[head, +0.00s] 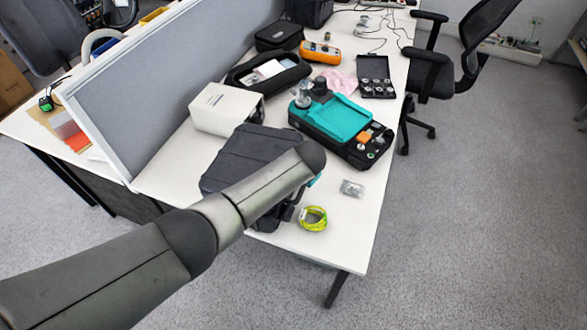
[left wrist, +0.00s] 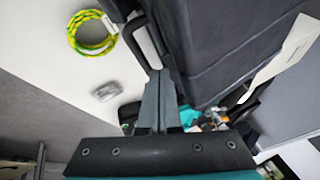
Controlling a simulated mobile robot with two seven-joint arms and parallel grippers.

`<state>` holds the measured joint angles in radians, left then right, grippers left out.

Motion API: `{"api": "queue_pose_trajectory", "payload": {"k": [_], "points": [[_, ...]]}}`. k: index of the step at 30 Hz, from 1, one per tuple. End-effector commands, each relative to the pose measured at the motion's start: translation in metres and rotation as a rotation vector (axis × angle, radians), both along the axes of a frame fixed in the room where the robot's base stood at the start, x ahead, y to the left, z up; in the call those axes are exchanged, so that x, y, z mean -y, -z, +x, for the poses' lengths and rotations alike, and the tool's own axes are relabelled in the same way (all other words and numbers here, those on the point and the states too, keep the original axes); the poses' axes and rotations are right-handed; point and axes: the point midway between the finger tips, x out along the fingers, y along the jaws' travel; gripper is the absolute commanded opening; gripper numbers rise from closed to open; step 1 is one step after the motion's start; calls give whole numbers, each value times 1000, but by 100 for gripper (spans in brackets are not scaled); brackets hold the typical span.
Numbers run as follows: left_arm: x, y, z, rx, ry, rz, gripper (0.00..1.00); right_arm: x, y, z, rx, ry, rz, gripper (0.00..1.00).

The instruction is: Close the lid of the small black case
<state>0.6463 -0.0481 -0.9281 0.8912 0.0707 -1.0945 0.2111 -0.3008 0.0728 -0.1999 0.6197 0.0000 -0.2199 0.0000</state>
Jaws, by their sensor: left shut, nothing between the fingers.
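A black case with a dark grey lid (head: 240,155) stands at the near end of the desk, partly hidden behind my left arm. In the left wrist view the dark panel of this case (left wrist: 215,45) fills the upper right, with a black handle beside it. Bits of teal show beyond my fingers. My left gripper (left wrist: 160,75) is shut and empty, its tips close to the case's edge; I cannot tell whether they touch. In the head view the gripper is mostly hidden by the arm. My right gripper is not in view.
A yellow-green coil (head: 313,218) and a small grey packet (head: 352,188) lie near the front. A teal-topped device (head: 335,119), white box (head: 222,108) and open black box of round pieces (head: 378,88) stand farther back. A grey partition (head: 165,85) borders the left.

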Motion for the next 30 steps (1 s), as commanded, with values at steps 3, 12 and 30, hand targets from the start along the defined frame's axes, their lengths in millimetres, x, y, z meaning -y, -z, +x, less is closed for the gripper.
{"api": "queue_pose_trajectory", "payload": {"k": [3, 12, 30], "points": [[3, 19, -1, 0, -1, -3, 0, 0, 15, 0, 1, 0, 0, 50], [6, 36, -1, 0, 0, -3, 0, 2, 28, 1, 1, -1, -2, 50], [6, 35, -1, 0, 0, -3, 0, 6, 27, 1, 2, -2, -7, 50]]}}
